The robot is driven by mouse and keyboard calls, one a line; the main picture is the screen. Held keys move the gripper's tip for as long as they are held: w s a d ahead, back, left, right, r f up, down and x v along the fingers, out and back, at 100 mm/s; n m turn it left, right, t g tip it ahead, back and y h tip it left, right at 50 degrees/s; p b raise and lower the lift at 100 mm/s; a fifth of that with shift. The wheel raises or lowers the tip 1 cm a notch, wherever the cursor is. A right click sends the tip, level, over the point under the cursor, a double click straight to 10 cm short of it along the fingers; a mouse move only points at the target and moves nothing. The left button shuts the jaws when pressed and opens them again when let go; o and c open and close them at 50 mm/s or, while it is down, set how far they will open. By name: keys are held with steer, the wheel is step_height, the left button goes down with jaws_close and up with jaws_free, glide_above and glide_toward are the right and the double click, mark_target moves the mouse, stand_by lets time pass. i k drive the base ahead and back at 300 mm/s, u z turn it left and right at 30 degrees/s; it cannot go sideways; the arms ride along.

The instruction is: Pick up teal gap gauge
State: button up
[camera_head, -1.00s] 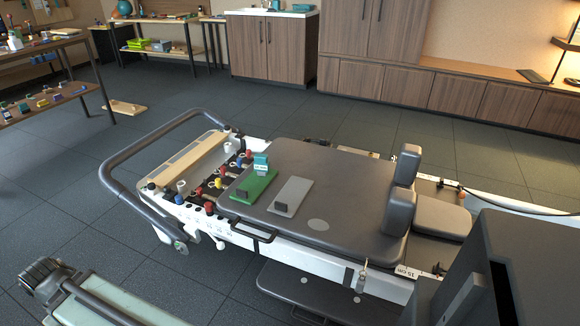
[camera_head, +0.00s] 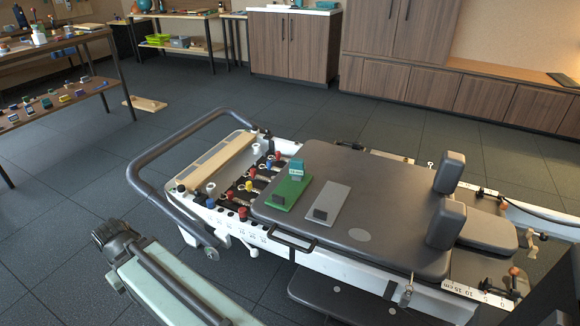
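The teal gap gauge (camera_head: 297,168) is a small teal block with a pale label band on its front. It stands upright at the far end of a flat green plate (camera_head: 285,198), on the dark grey padded carriage (camera_head: 385,190) of the reformer. My gripper's fingers cannot be made out in this view, and nothing touches the gauge.
A grey plate (camera_head: 333,196) with a dark block lies right of the green one. Two upright shoulder pads (camera_head: 447,222) stand at the carriage's right end. A curved dark bar (camera_head: 150,165) rings the left end. A pale green beam (camera_head: 165,285) fills the lower left. Floor is open behind.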

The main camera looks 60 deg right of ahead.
mark_target(296, 168)
steer(key=i, duration=1.35)
steer(key=u, duration=0.1)
